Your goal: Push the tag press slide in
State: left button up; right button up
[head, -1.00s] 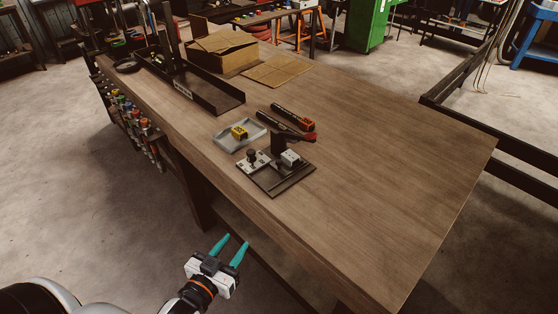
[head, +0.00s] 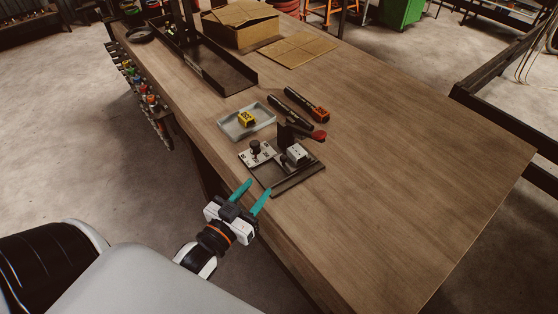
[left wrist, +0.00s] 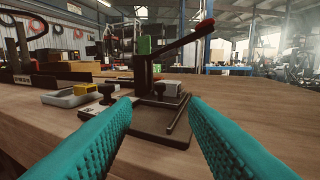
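The tag press (head: 287,133) stands on a dark base plate (head: 290,181) near the table's front edge, with a red-tipped lever. Its slide, a light plate with a dark knob (head: 255,146), lies at the left of the base. In the left wrist view the press (left wrist: 143,72) and the dark knob (left wrist: 107,91) show beyond my fingers. My left gripper (head: 256,188) is open and empty, its teal fingers just short of the base at the table's edge. My right gripper is not in view.
A long dark tray (head: 226,79) and cardboard box (head: 242,34) stand farther back. The table's right side is clear.

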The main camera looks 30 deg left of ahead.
aim_at(282, 159)
pick_arm(q)
jog(key=shift+w+d+p, duration=0.1)
jog(key=shift+w+p, duration=0.25)
jog(key=shift+w, duration=1.3)
jog(key=shift+w+d+p, duration=0.15)
jog(key=shift+w+p, duration=0.6)
jog(key=shift+w, duration=2.95)
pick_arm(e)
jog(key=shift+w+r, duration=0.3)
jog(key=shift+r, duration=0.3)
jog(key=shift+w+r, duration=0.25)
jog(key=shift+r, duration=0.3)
pick_arm(q)
jog(key=shift+c, duration=0.6)
grip_shut()
